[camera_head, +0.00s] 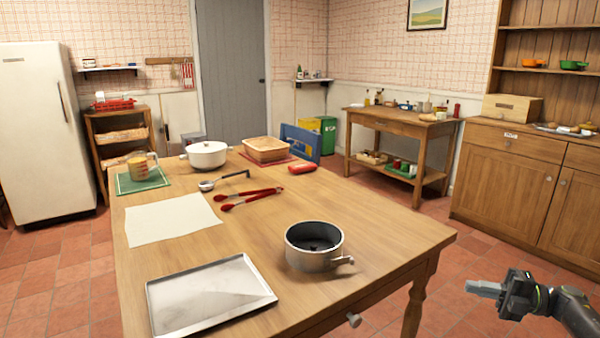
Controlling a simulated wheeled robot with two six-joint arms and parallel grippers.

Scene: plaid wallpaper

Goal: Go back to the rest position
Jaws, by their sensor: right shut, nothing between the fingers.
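My right gripper (484,288) is at the lower right, its arm coming in from the right edge. Its fingers are shut with nothing between them. It is beside the table's right front corner, apart from the table and in front of the tiled floor. My left gripper does not show. The wooden table (390,225) fills the middle of the view.
Tiled floor (450,260) lies free right of the table.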

